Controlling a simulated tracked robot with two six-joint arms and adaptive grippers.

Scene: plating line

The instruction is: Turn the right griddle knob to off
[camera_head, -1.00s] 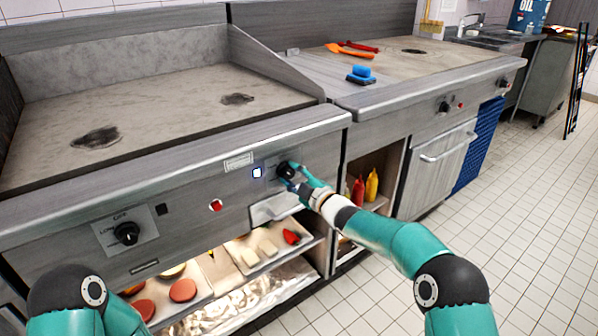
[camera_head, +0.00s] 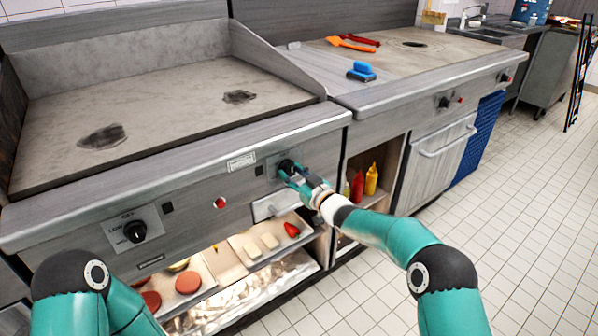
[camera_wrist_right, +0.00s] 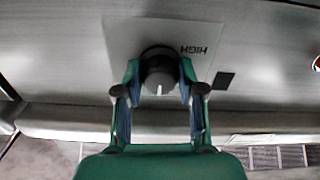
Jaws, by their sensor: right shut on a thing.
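The right griddle knob (camera_head: 286,166) is a round black knob on the front panel of the griddle (camera_head: 175,165). My right gripper (camera_head: 291,170) reaches it from the front, and its fingers are shut on the knob. In the right wrist view the knob (camera_wrist_right: 159,58) sits between the two fingers of the gripper (camera_wrist_right: 160,74), one on each side. Its white mark points down in that picture. The word HIGH shows upside down to its right. The small square indicator (camera_head: 259,171) beside the knob is dark. My left gripper is out of view; only part of the left arm shows.
The left griddle knob (camera_head: 134,231) and a red button (camera_head: 220,203) are on the same panel. A shelf below holds trays of food. Red and yellow bottles (camera_head: 371,179) stand in the cabinet to the right. A blue scrubber (camera_head: 361,71) lies on the counter.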

